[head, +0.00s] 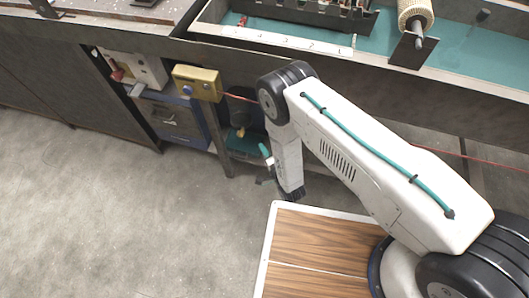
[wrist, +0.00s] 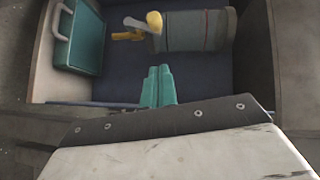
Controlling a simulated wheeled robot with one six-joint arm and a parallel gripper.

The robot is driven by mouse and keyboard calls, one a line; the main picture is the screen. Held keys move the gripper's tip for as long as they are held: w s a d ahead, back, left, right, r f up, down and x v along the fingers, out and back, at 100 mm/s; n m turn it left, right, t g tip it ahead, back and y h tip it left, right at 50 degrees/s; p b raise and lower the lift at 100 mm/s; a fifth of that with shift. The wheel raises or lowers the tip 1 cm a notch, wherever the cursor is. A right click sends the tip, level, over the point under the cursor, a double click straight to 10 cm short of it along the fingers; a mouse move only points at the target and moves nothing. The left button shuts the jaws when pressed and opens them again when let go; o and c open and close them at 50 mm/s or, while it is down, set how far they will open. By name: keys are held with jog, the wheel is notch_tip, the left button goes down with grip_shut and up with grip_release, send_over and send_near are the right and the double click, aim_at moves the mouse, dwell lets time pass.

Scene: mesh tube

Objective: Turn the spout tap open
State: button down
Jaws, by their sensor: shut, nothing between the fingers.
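The spout tap (wrist: 153,22) is in the wrist view at the top, with a rounded yellow knob and a yellow and white lever pointing left. It is fixed to the end of a grey banded container (wrist: 195,32). In the head view the yellow tap (head: 240,132) shows small below the dark container, left of my arm. My gripper (wrist: 158,72) has teal fingers, shut together and empty. In the wrist view they stand below the tap in the picture, apart from it. In the head view my gripper (head: 266,152) is partly hidden by the arm.
A teal case with a handle (wrist: 80,38) lies left of the tap. Bay walls flank both sides in the wrist view. A bench (head: 300,70) with a blue-green top lies above; a yellow box (head: 197,82) hangs left. The grey floor in front is free.

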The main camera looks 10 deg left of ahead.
aim_at(239, 135)
jog(key=w+a+f, duration=0.1)
jog(key=w+a, duration=0.3)
jog(key=a, duration=0.3)
jog(key=shift+w+a+f, duration=0.2)
jog(key=shift+f, duration=0.1)
jog(key=shift+w+d, duration=0.1)
